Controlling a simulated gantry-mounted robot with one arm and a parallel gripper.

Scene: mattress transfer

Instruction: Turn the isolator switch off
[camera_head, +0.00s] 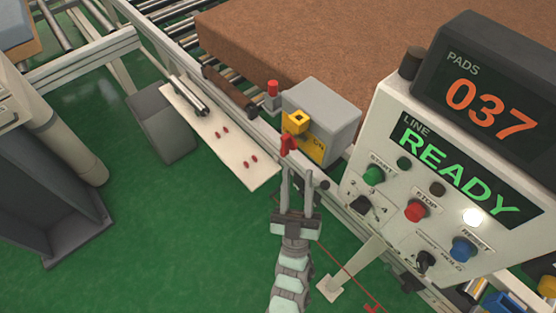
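The isolator switch is a grey box (335,107) with a yellow front plate (309,147) marked "ON", beside the conveyor rail. A yellow block (297,122) sticks out from its upper left front. A red handle (288,145) shows at the left of the plate, below the yellow block. My gripper (298,176) is just below the handle in the picture, its fingers pointing at the box. The fingers are apart with a gap between them and nothing seen in it. The left fingertip appears close to the handle's lower end; I cannot tell whether they touch.
A control panel (389,156) reading "LINE READY" stands close on the right, with a "PADS 037" display (490,108) above. A pale shelf (235,163) with small red items lies left. A brown mattress (300,50) lies behind. Green floor (180,235) is clear at lower left.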

